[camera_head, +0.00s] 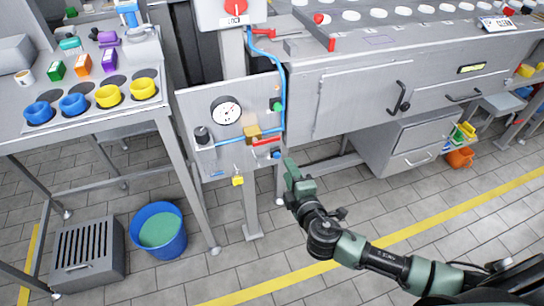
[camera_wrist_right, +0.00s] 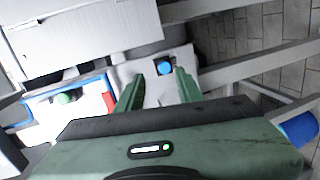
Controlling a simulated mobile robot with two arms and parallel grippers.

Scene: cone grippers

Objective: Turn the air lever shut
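A grey air panel (camera_head: 195,105) carries a round gauge (camera_head: 227,111), a brass valve block (camera_head: 252,132) and blue pipes. A red lever (camera_head: 267,141) sticks out just below and right of the brass block, roughly level. In the right wrist view a red piece (camera_wrist_right: 108,103), which looks like this lever, lies left of the fingers. My right gripper (camera_head: 291,168) is just right of and below the panel, apart from the lever. In the wrist view its two green fingers (camera_wrist_right: 159,90) are apart with nothing between them. My left gripper is not in view.
A blue knob (camera_head: 275,155) sits at the panel's lower right; a green button (camera_head: 277,105) is above it. A yellow tag (camera_head: 238,181) hangs below. A blue bucket (camera_head: 159,231) and a grey crate (camera_head: 86,253) stand on the floor at left. A steel cabinet (camera_head: 405,142) stands right.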

